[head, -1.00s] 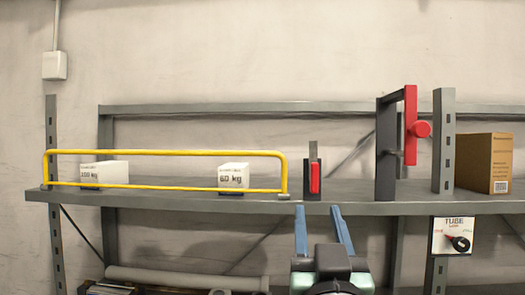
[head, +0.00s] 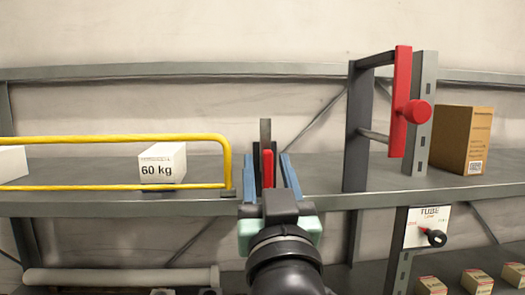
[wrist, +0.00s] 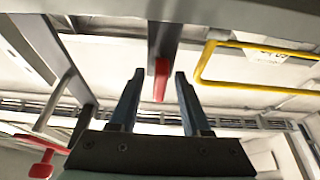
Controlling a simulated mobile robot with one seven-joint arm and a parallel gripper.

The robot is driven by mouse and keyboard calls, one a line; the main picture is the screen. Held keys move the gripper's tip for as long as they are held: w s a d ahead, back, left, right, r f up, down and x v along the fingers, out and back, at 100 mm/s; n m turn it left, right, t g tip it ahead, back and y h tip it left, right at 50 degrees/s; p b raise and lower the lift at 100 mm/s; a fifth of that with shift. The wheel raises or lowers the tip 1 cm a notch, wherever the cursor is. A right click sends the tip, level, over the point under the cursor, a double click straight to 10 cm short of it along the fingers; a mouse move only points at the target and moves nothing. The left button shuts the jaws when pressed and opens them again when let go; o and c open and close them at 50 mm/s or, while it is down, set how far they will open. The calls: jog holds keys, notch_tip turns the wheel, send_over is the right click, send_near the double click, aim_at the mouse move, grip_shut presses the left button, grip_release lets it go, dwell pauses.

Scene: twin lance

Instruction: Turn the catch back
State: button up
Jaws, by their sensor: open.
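A small red catch (head: 267,168) stands upright against a dark grey post (head: 265,132) at the shelf's front edge. My gripper (head: 266,160) is open, with one blue finger on each side of the red catch in the head view. In the wrist view the red catch (wrist: 161,80) lies between the spread fingertips of my gripper (wrist: 159,74), with gaps on both sides. I cannot tell how deep it sits between them. No contact shows. The catch's lower part is partly hidden behind my gripper in the head view.
A yellow rail (head: 110,139) runs left of the catch, before a white 60 kg box (head: 163,164). A dark frame with a red upright bar and knob (head: 417,112) stands to the right. A cardboard box (head: 463,140) sits farther right. The shelf (head: 315,172) between catch and frame is clear.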

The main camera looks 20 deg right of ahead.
jog(key=shift+w, duration=0.35)
jog(key=shift+s+r, duration=0.2)
jog(key=shift+s, duration=0.35)
jog(key=shift+c, duration=1.3)
grip_shut()
